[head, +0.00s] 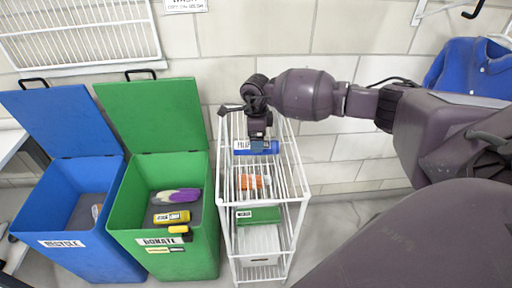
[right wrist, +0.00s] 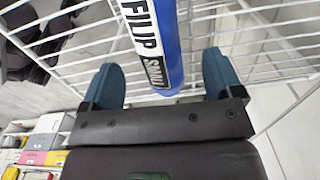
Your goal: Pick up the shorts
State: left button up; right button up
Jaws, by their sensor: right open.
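I cannot make out any shorts in either view. My right gripper (head: 258,136) reaches in from the right and points down over the top of the white wire rack. In the right wrist view the gripper (right wrist: 160,80) is open, with its two blue-grey fingers apart. A blue tube-like item (head: 268,147) with a white label lies on the rack's top level beneath it. In the right wrist view this blue item (right wrist: 171,40) shows between the fingers, with a gap on each side. My left gripper is in neither view.
The white wire rack (head: 298,180) also holds an orange item (head: 252,182) and a green-and-white box (head: 258,216). Open green (head: 205,245) and blue (head: 110,250) bins stand left; the green one holds several items. A blue garment (head: 468,62) hangs at upper right.

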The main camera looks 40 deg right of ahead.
notch_tip(320, 180, down, 4)
jog(key=shift+r, duration=0.25)
jog(key=shift+c, duration=0.5)
jog(key=shift+r, duration=0.1)
jog(key=c, duration=1)
notch_tip(320, 180, up, 20)
jog(key=shift+p, duration=0.7)
